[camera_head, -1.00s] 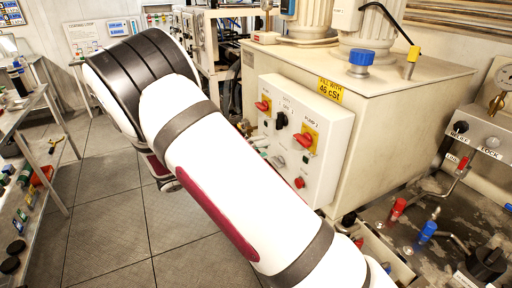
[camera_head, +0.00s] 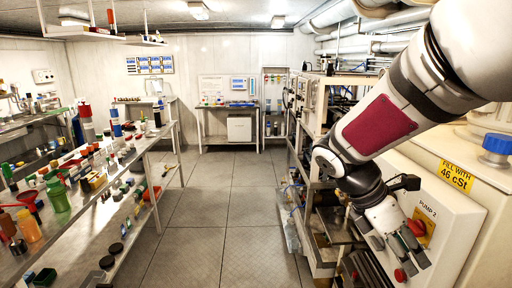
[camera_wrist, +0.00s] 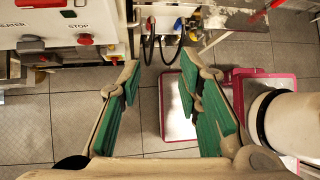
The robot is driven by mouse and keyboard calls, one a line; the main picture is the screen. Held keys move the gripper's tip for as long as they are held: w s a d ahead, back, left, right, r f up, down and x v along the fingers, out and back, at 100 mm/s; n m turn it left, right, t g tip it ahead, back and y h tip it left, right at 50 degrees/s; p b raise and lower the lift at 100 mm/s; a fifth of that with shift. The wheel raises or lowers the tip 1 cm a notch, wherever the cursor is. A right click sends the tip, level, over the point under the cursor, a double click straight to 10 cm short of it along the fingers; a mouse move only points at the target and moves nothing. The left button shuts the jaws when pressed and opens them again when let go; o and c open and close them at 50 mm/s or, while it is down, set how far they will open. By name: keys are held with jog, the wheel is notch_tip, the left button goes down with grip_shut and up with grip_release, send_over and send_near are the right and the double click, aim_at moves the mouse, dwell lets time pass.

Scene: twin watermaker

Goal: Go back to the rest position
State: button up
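My gripper (camera_head: 412,248) hangs at the right in the head view, at the end of my white arm, pointing down in front of the pump panel. In the wrist view, my gripper (camera_wrist: 158,62) is open. Its two green-padded fingers stand apart with nothing between them. In the head view it overlaps the lower left of the white control panel (camera_head: 455,225); I cannot tell whether it touches it.
A long bench (camera_head: 158,150) crowded with bottles and tools runs along the left. Metal racks (camera_head: 303,120) line the right. The tiled aisle (camera_head: 222,205) between them is clear. A red stop button (camera_wrist: 85,40) is near my gripper in the wrist view.

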jog(key=s+a+r+m+t+y, duration=0.3)
jog(key=s+m, duration=0.3)
jog(key=m, duration=0.3)
jog(key=s+a+r+m+t+y, duration=0.4)
jog(key=s+a+m, duration=0.1)
jog(key=m, duration=0.4)
jog(key=shift+s+a, duration=0.35)
jog(key=shift+s, duration=0.05)
